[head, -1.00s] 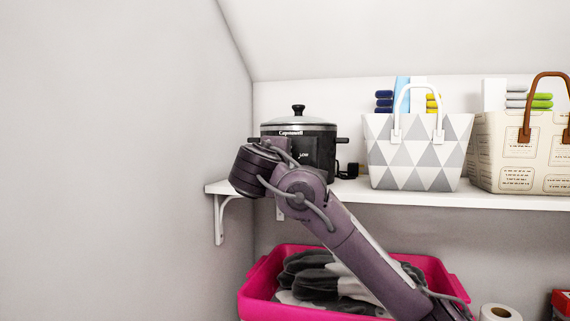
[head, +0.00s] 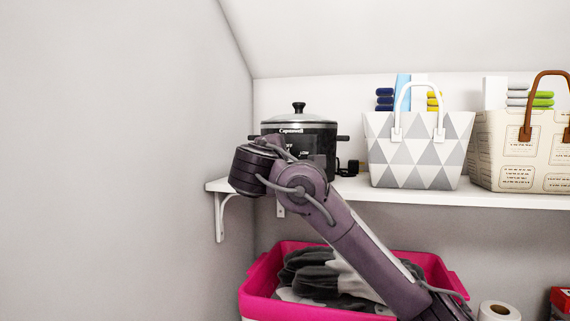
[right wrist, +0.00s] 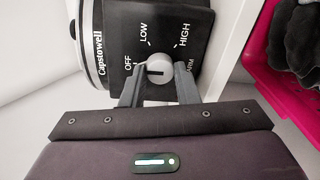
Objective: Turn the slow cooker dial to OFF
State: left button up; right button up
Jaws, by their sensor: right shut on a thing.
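The slow cooker (head: 322,148) stands on the white shelf, black-bodied with a lid and knob on top. Its lower front is partly hidden behind my right arm in the head view. In the right wrist view its black control panel (right wrist: 205,20) carries the labels OFF, LOW, HIGH and WARM around a round grey dial (right wrist: 157,73). My right gripper (right wrist: 158,82) is shut on the dial, one finger on each side. The dial has a dark slot lying roughly across the picture; I cannot tell for sure which label it points to. My left gripper is not in view.
The shelf (head: 400,195) also holds a grey-triangle basket (head: 418,160) and a cream basket (head: 500,150) to the right. A pink bin (head: 262,285) with dark and grey cloth stands below. A bare wall is close on the left.

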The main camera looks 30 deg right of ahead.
jog(key=o, duration=1)
jog(key=shift+a, duration=0.1)
jog(key=b+v, duration=0.3)
jog(key=v, duration=0.4)
jog(key=shift+s+a, duration=0.25)
jog(key=shift+a, duration=0.05)
jog(key=shift+f, duration=0.15)
